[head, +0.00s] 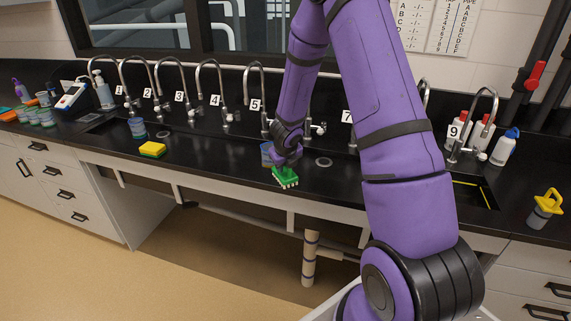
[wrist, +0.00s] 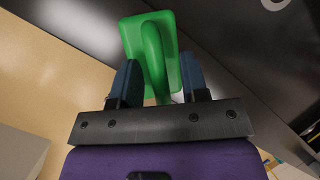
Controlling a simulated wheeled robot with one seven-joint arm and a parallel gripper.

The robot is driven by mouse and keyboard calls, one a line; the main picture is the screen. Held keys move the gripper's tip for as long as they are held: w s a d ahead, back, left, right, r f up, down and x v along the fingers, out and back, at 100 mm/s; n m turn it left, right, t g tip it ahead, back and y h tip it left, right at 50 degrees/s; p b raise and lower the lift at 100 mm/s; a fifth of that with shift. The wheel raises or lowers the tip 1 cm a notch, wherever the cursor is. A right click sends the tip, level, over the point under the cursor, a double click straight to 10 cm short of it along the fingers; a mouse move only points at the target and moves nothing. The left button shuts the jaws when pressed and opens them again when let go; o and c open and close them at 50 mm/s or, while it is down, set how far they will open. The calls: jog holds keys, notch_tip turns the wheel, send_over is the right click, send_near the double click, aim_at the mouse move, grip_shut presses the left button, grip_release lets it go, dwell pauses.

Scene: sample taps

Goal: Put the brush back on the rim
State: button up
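The brush (head: 286,177) is green with pale bristles and a raised green handle. In the head view it is at the front rim (head: 226,177) of the long black sink, bristles down and slightly tilted. I cannot tell whether it fully rests on the rim. My gripper (head: 285,164) is directly over it, pointing down. In the wrist view the brush (wrist: 152,50) lies beyond the fingers, and its handle passes between the two blue fingers of my gripper (wrist: 160,70). The fingers stand apart, with a gap showing on the handle's right side.
A yellow sponge (head: 152,149) lies on the rim to the left. A blue-topped jar (head: 267,153) stands just behind my gripper, partly hidden. Several numbered taps line the back. A squeeze bottle (head: 504,147) and a yellow-handled item (head: 545,208) are at the right. The rim between sponge and brush is clear.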

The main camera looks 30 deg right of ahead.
jog(key=shift+r, duration=0.1)
jog(key=v, duration=0.3)
jog(key=shift+r, duration=0.2)
jog(key=shift+d+v, duration=0.4)
jog(key=shift+v, duration=1.45)
notch_tip(320, 180, up, 5)
send_over(286, 177)
jog(key=s+a, duration=0.1)
jog(key=s, duration=0.1)
jog(key=a+r+n+t+y, duration=0.1)
jog(key=a+r+n+t, duration=0.1)
jog(key=a+r+n, duration=0.3)
jog(key=a+r+n+t+y, duration=0.1)
jog(key=a+r+n+t, duration=0.2)
jog(key=r+n, duration=0.4)
jog(key=s+a+r+n+y, duration=0.3)
jog(key=s+a+r+n, duration=0.3)
jog(key=r+n, duration=0.2)
jog(key=s+d+r+n+g+h, duration=0.1)
jog(key=s+n+g, duration=0.3)
jog(key=s+n, duration=1.3)
jog(key=s+r+h, duration=0.1)
jog(key=s, duration=0.5)
jog(key=shift+s+r, duration=0.35)
